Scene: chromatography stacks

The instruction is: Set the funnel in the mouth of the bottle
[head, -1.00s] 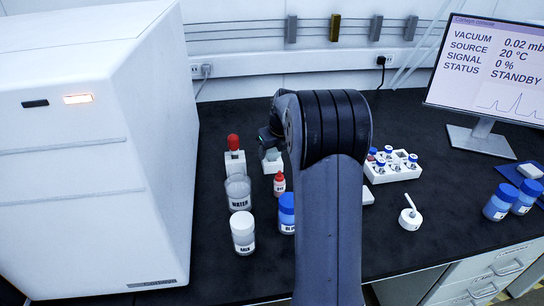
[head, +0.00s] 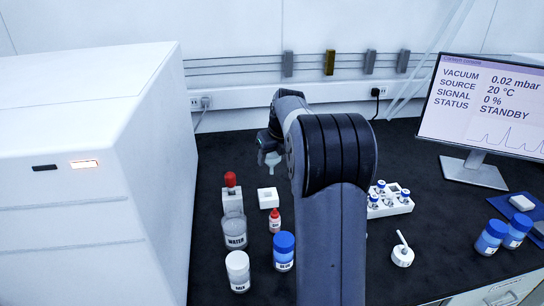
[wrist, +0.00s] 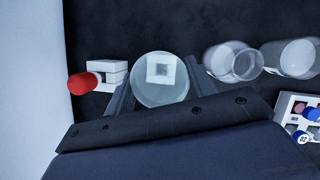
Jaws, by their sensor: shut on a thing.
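My gripper (wrist: 160,92) is shut on the translucent funnel (wrist: 150,92), whose round wide mouth faces the wrist camera. In the head view the funnel (head: 272,159) hangs in the air above a small white stand (head: 268,198). The stand also shows through the funnel in the wrist view. Two clear glass vessels stand to the right in the wrist view: a nearer one with a round rim (wrist: 240,64) and another (wrist: 297,58) at the right edge. I cannot tell which is the bottle. Both are hidden behind my arm in the head view.
A vial rack (head: 390,203) is to the right.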

